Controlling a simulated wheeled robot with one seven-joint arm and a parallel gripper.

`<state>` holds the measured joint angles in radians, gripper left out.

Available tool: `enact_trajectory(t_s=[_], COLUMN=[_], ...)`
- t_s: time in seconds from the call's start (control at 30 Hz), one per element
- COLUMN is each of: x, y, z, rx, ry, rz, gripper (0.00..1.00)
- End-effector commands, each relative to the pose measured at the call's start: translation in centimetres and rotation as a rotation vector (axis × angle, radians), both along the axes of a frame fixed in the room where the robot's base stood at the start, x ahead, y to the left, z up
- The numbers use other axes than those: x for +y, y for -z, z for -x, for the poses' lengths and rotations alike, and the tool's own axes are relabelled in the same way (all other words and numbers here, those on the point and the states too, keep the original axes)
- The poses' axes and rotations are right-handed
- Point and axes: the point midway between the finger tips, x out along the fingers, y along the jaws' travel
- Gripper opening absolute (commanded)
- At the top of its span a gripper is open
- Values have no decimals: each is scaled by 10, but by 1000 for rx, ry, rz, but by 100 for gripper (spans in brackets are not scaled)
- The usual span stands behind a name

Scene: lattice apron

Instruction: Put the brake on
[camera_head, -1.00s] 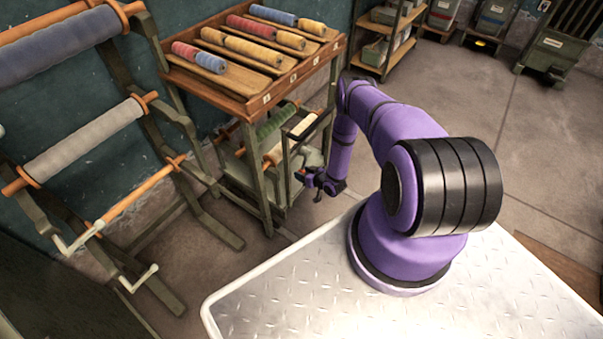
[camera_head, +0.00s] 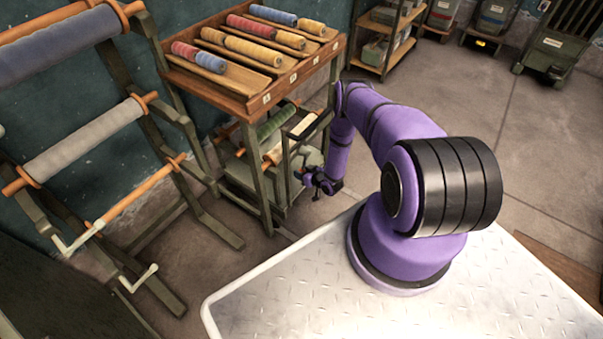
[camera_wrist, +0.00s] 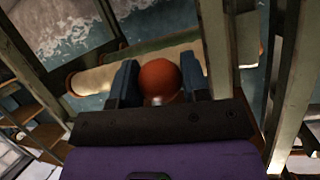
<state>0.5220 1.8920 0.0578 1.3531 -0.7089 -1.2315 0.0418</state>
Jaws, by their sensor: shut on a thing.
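A round orange-red knob (camera_wrist: 158,78) with a short pale stem shows in the wrist view. My gripper (camera_wrist: 159,85) has one dark finger on each side of it and is shut on it. Whether this knob belongs to the brake is not plain from the picture. In the head view my gripper (camera_head: 318,184) is low beside the cart under the bobbin tray, and the knob cannot be made out there.
A green-framed cart with a sloped bobbin tray (camera_head: 262,97) stands by the wall, its posts close to my gripper. A pale roller (camera_wrist: 110,75) lies behind the knob. A rack of large rolls (camera_head: 85,140) with cranks stands left. Open floor (camera_head: 450,90) lies to the right.

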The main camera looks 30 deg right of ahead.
Motion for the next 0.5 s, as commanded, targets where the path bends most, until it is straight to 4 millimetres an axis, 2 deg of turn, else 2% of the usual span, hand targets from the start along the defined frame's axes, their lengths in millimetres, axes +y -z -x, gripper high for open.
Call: enact_trajectory(t_s=[0.5], x=[-35], y=[6], z=[-13], rx=[-131], ry=[-1], rz=[359], gripper=[0])
